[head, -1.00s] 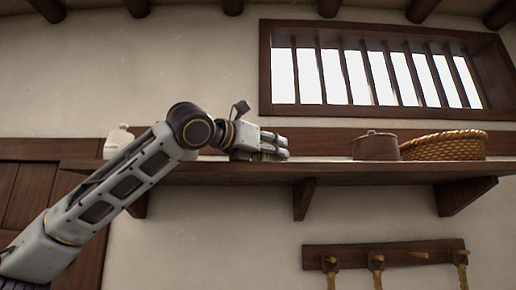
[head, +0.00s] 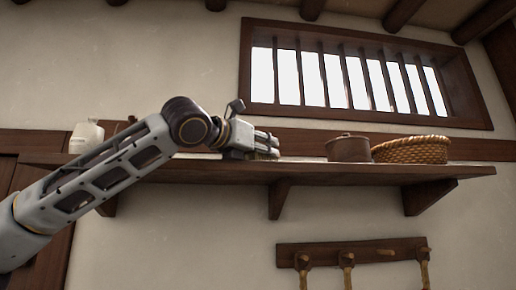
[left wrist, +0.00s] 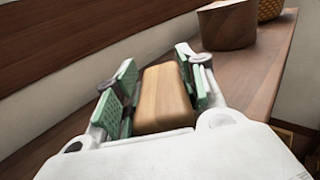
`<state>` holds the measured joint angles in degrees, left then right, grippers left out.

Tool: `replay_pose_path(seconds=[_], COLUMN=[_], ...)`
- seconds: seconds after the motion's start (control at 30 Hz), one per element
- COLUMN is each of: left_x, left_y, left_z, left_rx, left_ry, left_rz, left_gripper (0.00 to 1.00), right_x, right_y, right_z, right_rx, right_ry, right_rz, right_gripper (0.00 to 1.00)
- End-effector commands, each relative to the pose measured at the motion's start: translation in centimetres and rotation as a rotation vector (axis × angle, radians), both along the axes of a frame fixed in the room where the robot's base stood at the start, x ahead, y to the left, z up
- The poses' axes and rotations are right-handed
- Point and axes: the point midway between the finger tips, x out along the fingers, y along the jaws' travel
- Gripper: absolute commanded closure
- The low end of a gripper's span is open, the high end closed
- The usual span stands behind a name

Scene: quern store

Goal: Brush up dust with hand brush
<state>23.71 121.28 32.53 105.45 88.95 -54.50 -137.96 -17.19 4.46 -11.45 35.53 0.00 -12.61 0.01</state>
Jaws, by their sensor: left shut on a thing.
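A wooden shelf (head: 300,172) runs along the wall in the head view. My left gripper (head: 266,143) is over the shelf top, left of the brown pot. In the left wrist view, the left gripper (left wrist: 158,92) has its green-padded fingers on both sides of a light wooden block, which I take as the hand brush (left wrist: 163,98). It is shut on it. The brush's underside is low at the shelf surface; whether it touches I cannot tell. I cannot make out any dust. My right gripper is not in view.
A brown lidded pot (head: 348,149) and a woven basket (head: 411,150) stand on the shelf to the right. A pale jug (head: 86,137) stands at the left end. A barred window (head: 345,80) is above, and a peg rail (head: 350,252) hangs below.

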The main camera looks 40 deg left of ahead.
Motion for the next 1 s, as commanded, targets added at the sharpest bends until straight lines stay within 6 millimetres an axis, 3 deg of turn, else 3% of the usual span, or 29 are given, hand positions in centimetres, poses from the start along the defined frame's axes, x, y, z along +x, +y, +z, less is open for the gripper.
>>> replay_pose_path(seconds=[0.03,0.7,1.0], left_x=[0.8,4.3,4.6], left_y=[-0.3,-3.5,-3.8], left_z=[-0.9,-0.7,-0.6], left_rx=[0.001,0.000,0.000], left_ry=[0.019,0.019,0.016], left_rz=[-0.001,0.000,-0.001], left_gripper=[0.93,0.93,0.93], right_x=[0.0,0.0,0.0], right_y=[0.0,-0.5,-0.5], right_z=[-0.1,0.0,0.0], right_rx=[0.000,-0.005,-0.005], right_ry=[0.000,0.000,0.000], right_rz=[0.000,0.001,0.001], right_gripper=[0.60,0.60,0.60])
